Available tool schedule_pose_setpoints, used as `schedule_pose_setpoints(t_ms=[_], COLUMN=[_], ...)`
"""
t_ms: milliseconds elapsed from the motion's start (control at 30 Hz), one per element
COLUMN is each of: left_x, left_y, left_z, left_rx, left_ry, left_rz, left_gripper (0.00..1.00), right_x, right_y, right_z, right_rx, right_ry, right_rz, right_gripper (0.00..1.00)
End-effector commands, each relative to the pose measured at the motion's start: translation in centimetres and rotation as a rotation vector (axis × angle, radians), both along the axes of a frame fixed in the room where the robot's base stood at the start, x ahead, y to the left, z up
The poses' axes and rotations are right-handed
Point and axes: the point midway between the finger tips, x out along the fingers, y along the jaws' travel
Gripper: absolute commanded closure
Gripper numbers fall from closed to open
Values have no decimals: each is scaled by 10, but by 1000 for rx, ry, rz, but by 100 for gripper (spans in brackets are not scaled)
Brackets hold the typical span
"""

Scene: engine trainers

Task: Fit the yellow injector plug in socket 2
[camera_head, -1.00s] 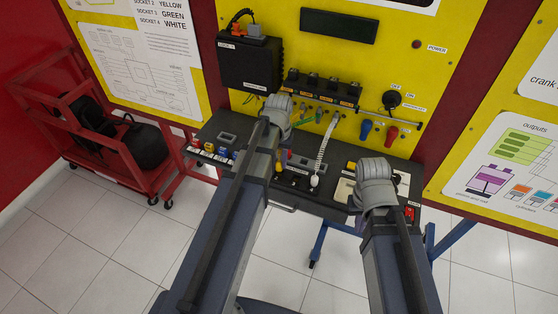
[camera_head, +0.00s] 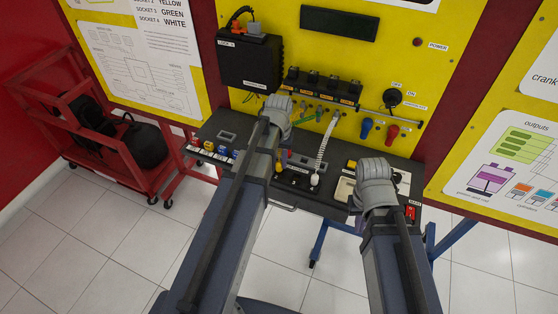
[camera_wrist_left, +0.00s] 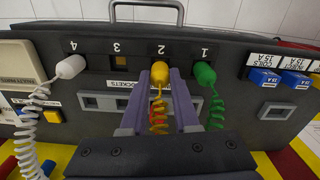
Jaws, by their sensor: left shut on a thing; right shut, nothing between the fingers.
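The yellow injector plug (camera_wrist_left: 160,73) with its coiled yellow lead is between the fingers of my left gripper (camera_wrist_left: 160,84), which is shut on it. The plug is at socket 2, under the label "2", and covers the socket opening; how deep it sits cannot be told. In the head view my left arm reaches the shelf and its wrist (camera_head: 275,112) hides much of the plug area. My right gripper (camera_head: 375,184) is over the shelf's right part, its fingers mostly hidden; it is shut and empty.
The green plug (camera_wrist_left: 205,74) stands at socket 1, close beside the right finger. The white plug (camera_wrist_left: 70,67) stands at socket 4. Socket 3 (camera_wrist_left: 118,62) is empty. Coiled leads hang nearby. Blue fuses (camera_wrist_left: 264,78) lie further right on the shelf.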

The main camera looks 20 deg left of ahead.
Motion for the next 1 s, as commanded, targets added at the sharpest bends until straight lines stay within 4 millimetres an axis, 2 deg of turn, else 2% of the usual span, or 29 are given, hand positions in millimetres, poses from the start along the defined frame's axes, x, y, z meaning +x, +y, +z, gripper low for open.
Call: schedule_pose_setpoints(t_ms=[667,700,800,1000], left_x=[0,0,0,0], left_y=[0,0,0,0], left_z=[-10,-10,-9,-9], left_rx=[0,0,0,0], left_ry=[0,0,0,0], left_rz=[0,0,0,0], left_gripper=[100,68,56,56], right_x=[0,0,0,0], right_y=[0,0,0,0], right_z=[-10,-10,-9,-9], right_rx=[0,0,0,0], right_ry=[0,0,0,0], right_rz=[0,0,0,0], right_gripper=[100,100,100,100])
